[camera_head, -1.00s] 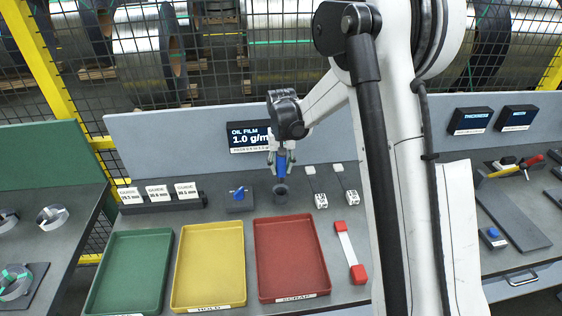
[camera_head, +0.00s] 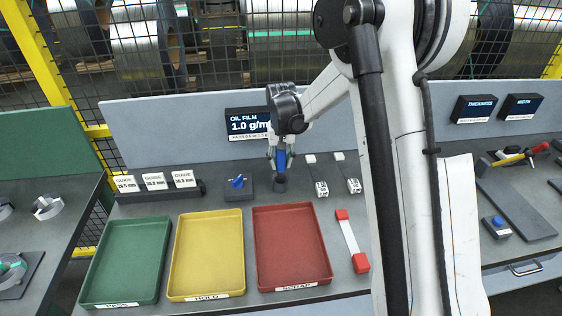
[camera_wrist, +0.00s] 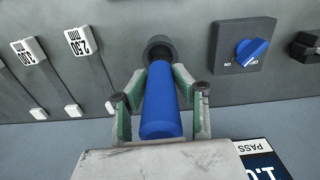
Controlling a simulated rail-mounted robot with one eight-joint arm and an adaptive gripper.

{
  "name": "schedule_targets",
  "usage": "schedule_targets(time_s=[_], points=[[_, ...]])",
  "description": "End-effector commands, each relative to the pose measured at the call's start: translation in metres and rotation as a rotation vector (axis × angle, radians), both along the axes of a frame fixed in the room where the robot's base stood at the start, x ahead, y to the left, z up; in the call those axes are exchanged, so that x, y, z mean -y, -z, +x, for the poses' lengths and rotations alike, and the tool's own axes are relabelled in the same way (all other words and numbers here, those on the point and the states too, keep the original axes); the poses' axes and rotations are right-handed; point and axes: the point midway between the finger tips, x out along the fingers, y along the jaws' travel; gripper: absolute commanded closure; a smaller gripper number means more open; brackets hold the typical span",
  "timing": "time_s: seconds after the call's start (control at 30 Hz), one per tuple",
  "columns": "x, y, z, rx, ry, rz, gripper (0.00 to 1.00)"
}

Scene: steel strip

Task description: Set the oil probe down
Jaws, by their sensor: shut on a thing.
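The oil probe is a blue cylinder with a dark round foot. In the head view, the probe (camera_head: 281,163) stands roughly upright with its foot down, behind the red tray. My gripper (camera_head: 280,156) is shut on its blue body. In the wrist view, the fingers of my gripper (camera_wrist: 160,102) lie on both sides of the blue probe (camera_wrist: 161,112), and the dark foot points at the grey bench. I cannot tell whether the foot touches the bench top.
A blue rotary switch (camera_head: 238,183) is left of the probe; white-tipped gauges (camera_head: 320,187) are to its right. The red tray (camera_head: 328,262), yellow tray (camera_head: 172,262) and green tray (camera_head: 86,268) line the front. An oil film display (camera_head: 247,124) stands behind.

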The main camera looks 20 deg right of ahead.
Motion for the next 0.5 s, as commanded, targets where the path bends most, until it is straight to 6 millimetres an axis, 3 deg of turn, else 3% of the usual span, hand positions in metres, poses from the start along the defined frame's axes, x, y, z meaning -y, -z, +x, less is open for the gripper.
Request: schedule_targets(time_s=[0.5], points=[[0.0,0.045,0.0,0.0,0.0,0.0,1.0]])
